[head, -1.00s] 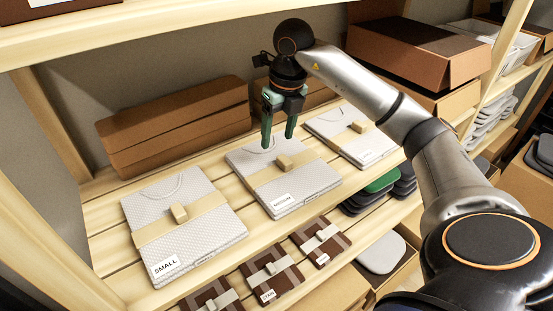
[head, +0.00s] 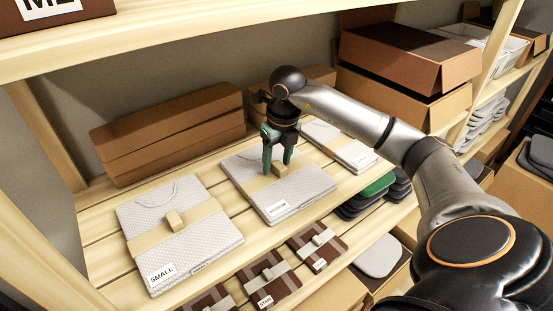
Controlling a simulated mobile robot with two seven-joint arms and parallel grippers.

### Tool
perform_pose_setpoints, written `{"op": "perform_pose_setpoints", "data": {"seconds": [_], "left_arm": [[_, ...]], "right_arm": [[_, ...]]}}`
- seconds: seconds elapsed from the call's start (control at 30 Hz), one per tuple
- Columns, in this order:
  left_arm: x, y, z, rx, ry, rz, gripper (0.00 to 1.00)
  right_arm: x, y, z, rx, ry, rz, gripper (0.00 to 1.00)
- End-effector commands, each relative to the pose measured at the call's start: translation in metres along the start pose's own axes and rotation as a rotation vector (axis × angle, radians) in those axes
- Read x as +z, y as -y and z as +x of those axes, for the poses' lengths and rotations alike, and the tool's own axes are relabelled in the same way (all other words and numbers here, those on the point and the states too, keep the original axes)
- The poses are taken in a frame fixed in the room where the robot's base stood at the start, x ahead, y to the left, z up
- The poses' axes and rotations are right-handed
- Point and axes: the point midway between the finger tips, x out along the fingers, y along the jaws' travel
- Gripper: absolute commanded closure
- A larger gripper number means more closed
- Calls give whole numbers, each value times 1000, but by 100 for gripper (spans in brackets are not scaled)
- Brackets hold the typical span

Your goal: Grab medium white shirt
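The medium white shirt (head: 302,190) lies folded on the wooden shelf, with a beige band around it and a raised beige block (head: 281,170) on the band. Its label reads MEDIUM. My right gripper (head: 277,165) has green fingers pointing down, open and apart, just above and behind the block. I cannot tell whether the fingertips touch the shirt or straddle the block. My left gripper is not in view.
The small white shirt (head: 180,250) lies to the left, and another white shirt (head: 352,152) lies to the right, partly hidden by my arm. Brown boxes (head: 170,130) stand behind. An upper shelf board (head: 200,45) runs overhead. Brown packages (head: 268,278) lie in front, lower down.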

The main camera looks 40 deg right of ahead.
Motion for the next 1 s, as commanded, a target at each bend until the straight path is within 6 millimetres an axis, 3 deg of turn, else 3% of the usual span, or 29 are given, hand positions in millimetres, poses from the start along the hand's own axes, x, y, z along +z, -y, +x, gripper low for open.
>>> {"op": "perform_pose_setpoints", "data": {"seconds": [0.07, 0.5, 1.0], "left_arm": [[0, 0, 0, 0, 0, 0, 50], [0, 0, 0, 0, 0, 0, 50], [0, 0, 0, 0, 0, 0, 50]], "right_arm": [[0, 0, 0, 1, 0, 0, 51], [0, 0, 0, 1, 0, 0, 100], [0, 0, -1, 1, 2, 0, 100]]}}
